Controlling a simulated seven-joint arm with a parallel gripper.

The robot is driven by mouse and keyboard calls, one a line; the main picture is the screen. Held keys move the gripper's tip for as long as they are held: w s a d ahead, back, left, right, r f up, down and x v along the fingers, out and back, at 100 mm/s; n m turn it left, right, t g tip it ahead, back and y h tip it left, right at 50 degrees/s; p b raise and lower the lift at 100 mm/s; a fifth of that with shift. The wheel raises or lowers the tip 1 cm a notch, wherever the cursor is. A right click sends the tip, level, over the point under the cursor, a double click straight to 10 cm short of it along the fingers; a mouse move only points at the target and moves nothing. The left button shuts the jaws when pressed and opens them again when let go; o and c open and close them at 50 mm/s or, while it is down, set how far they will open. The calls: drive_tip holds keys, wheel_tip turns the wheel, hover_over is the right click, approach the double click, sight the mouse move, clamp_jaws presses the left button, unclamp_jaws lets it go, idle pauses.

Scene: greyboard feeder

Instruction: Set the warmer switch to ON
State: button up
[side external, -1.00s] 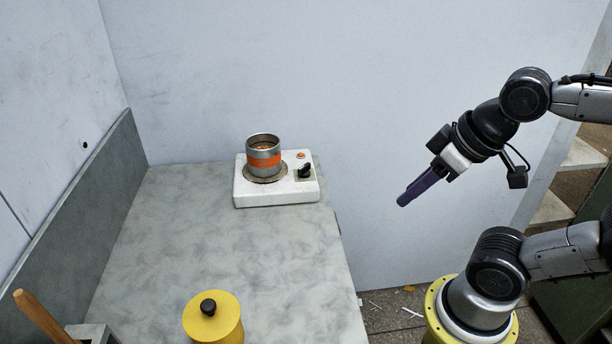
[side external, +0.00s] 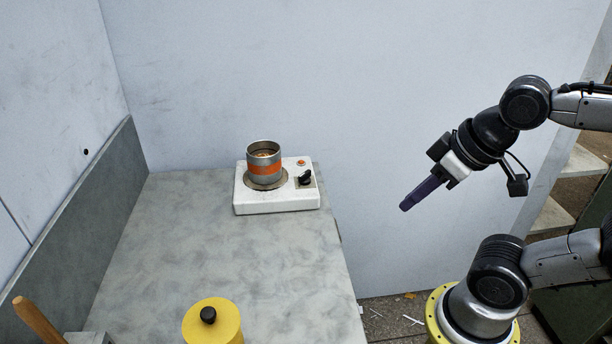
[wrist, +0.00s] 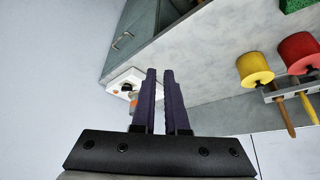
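The white warmer (side external: 246,203) stands at the back right of the grey counter. A black knob switch (side external: 305,178) sits on its right side, with a small orange-red light (side external: 300,163) behind it. I cannot tell the switch's setting or whether the light is lit. A metal pot (side external: 264,150) with an orange band sits on the hot plate. My gripper (side external: 406,206) hangs in the air well to the right of the warmer, apart from it. In the wrist view its purple fingers (wrist: 160,72) have a narrow empty gap between them. The warmer (wrist: 122,76) there is partly hidden behind the fingers.
A yellow canister (side external: 226,325) with a black knob stands at the counter's front. In the wrist view, yellow (wrist: 256,70) and red (wrist: 299,52) canisters and wooden handles in a rack (wrist: 290,92) show at right. The counter between canister and warmer is clear.

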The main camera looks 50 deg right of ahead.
drive_tip(key=shift+w+a+m, duration=0.1)
drive_tip(key=shift+w+m, duration=0.05)
drive_tip(key=shift+m, duration=0.25)
clamp_jaws()
drive_tip(key=w+a+r+m+t+y, duration=0.1)
drive_tip(key=w+a+m+t+y, duration=0.1)
drive_tip(key=w+m, duration=0.55)
drive_tip(key=w+a+r+m+t+y, duration=0.1)
drive_tip(key=w+a+r+m+y, duration=0.2)
drive_tip(key=m, duration=0.7)
drive_tip(key=w+d+f+m+h, duration=0.2)
drive_tip(key=w+d+f+m, duration=0.1)
drive_tip(key=d+f+m, duration=0.3)
drive_tip(key=w+d+f+m+h, duration=0.3)
drive_tip(key=d+f+m, duration=0.2)
drive_tip(key=d+m, duration=0.4)
drive_tip(key=shift+w+d+f+m, duration=0.3)
drive_tip(key=shift+w+f+m, duration=0.05)
drive_tip(key=shift+m, duration=0.9)
drive_tip(key=shift+w, duration=0.1)
